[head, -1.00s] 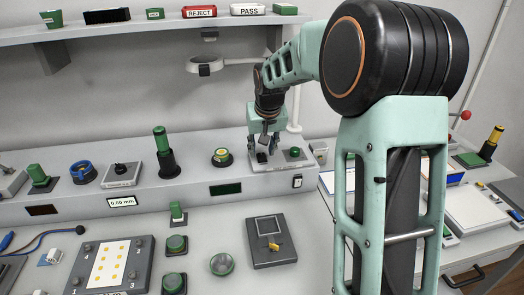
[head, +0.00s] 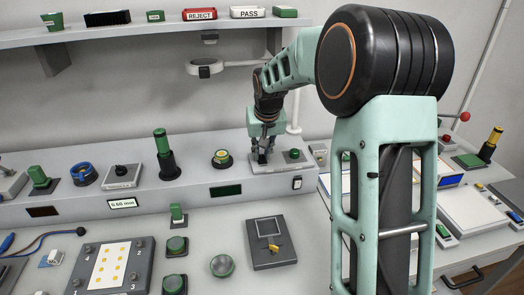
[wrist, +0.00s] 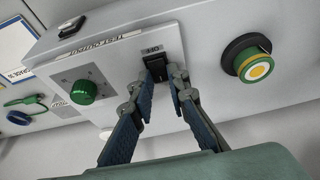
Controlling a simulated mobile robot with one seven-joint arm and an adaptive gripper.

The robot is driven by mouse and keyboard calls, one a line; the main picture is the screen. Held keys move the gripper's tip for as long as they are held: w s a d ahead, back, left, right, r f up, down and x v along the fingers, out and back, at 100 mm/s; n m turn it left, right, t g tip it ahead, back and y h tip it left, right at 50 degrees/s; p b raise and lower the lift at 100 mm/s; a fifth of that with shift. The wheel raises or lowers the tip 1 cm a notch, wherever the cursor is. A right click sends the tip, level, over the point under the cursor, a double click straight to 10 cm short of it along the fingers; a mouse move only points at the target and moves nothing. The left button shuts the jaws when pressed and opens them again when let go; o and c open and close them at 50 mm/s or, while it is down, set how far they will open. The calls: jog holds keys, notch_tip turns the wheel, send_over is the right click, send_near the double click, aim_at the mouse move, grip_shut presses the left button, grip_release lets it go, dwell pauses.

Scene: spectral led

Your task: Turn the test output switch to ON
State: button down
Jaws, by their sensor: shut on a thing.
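The test output switch (wrist: 157,63) is a small black lever on a light grey panel (wrist: 107,75). A "TEST OUTPUT" label (wrist: 120,44) is beside it, and an "OFF" label (wrist: 153,48) is at its base. My gripper (wrist: 163,76) has its fingertips closed on the black switch, hiding part of it. In the head view, my gripper (head: 262,160) points down at the panel on the bench's raised ledge, and the switch is mostly hidden behind the fingers. Which way the lever leans is hard to tell.
A green knob (wrist: 84,92) sits on the same panel to the left in the wrist view. A green and yellow round button (wrist: 250,62) is on the right. In the head view, a ring lamp (head: 204,67) hangs above, left of my arm.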

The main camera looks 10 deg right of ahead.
aim_at(262, 158)
jog(key=shift+w+r+g+p, duration=0.2)
jog(key=shift+g+p, duration=0.4)
jog(key=shift+p, duration=1)
jog(key=shift+w+r+g+p, duration=0.2)
jog(key=shift+g+p, duration=0.4)
jog(key=shift+p, duration=1)
jog(key=shift+w+f+g+p, duration=0.15)
jog(key=shift+g+p, duration=0.35)
jog(key=shift+p, duration=0.75)
jog(key=shift+f, duration=0.15)
jog(key=c, duration=1.8)
grip_release()
jog(key=shift+f, duration=0.1)
jog(key=shift+c, duration=0.2)
notch_tip(262, 158, up, 12)
jog(key=shift+s, duration=0.45)
